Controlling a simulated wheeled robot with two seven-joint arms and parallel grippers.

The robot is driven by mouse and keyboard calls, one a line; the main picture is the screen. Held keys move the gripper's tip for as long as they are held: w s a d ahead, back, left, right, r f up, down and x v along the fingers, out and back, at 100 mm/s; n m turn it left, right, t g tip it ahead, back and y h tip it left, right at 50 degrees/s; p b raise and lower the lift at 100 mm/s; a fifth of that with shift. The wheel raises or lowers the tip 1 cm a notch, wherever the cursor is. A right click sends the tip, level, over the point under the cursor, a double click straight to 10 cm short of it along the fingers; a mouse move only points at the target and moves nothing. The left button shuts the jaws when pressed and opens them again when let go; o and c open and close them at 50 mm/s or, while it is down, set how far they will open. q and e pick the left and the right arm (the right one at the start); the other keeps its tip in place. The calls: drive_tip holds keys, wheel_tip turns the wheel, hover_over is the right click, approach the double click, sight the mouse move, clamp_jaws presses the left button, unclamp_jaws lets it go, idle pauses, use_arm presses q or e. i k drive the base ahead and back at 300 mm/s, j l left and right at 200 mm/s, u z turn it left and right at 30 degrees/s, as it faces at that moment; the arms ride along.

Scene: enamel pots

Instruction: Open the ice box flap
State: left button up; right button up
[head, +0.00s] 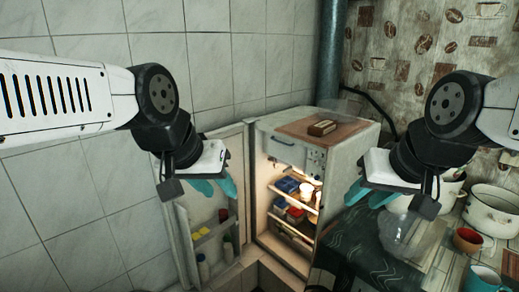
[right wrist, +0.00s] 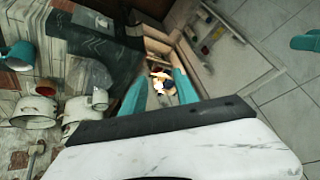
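The small fridge (head: 345,150) stands with its door (head: 208,235) swung open to the left. Inside at the top, above the lit shelves, is the pale ice box flap (head: 286,152); it looks shut, though small in the view. My left gripper (head: 215,188), with teal fingers, is open and empty in front of the open door, left of the flap. My right gripper (head: 370,194) is open and empty in front of the fridge's right side, apart from the flap. In the right wrist view its fingers (right wrist: 157,93) are spread, with the lit fridge interior beyond.
Food packs and jars fill the fridge shelves (head: 292,192) and door racks. At right, a counter (head: 372,240) holds enamel pots (head: 494,210) and mugs. A tiled wall (head: 90,210) bounds the left.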

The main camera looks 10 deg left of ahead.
sight(292, 154)
drive_tip(key=i+j+u, duration=0.25)
drive_tip(key=u, duration=0.2)
drive_tip(key=i+j+u, duration=0.15)
drive_tip(key=u, duration=0.3)
drive_tip(key=i, duration=0.1)
